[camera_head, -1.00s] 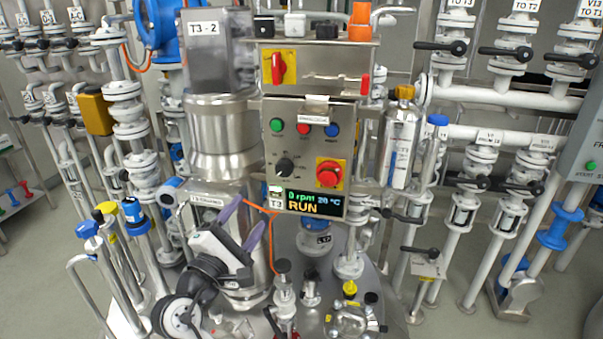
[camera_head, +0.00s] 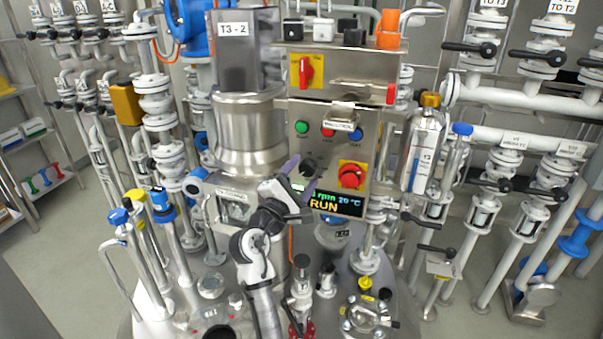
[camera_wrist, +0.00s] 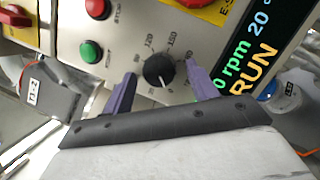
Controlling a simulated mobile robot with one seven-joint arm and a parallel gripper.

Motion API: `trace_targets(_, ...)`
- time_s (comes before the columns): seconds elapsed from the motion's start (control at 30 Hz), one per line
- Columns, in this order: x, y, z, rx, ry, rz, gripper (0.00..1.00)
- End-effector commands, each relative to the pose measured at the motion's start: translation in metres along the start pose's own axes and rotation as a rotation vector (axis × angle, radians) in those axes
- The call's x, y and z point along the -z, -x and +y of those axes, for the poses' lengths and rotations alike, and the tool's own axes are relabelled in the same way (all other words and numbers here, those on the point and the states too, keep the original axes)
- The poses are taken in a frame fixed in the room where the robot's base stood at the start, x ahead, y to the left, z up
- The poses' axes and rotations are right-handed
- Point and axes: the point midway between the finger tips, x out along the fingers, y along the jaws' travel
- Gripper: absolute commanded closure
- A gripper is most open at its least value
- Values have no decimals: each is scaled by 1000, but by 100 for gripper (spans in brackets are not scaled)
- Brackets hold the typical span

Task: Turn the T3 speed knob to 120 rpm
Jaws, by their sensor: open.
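The black speed knob (camera_wrist: 158,71) sits on the grey control panel with scale numbers around it, including 120 and 150. In the wrist view my gripper (camera_wrist: 161,82) is open, one purple finger on each side of the knob, with visible gaps. I cannot tell whether the fingertips reach its depth. A pale mark on the knob seems to face the low end of the scale near the gripper. In the head view the knob (camera_head: 309,166) is partly hidden by my gripper. The display (camera_wrist: 250,70) reads 0 rpm, 20 °C, RUN.
A red emergency stop (camera_head: 351,175) on a yellow plate is close right of the knob. Green (camera_head: 301,128), red and blue buttons sit above. The T3-2 vessel (camera_head: 250,125) stands left of the panel. Pipes and valves crowd both sides.

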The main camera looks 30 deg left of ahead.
Motion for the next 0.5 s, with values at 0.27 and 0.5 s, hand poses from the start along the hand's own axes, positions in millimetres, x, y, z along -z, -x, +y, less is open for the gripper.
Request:
trace_targets(0.27, 0, 0, 0, 0, 0, 0, 47)
trace_targets(0.5, 0, 0, 0, 0, 0, 0, 79)
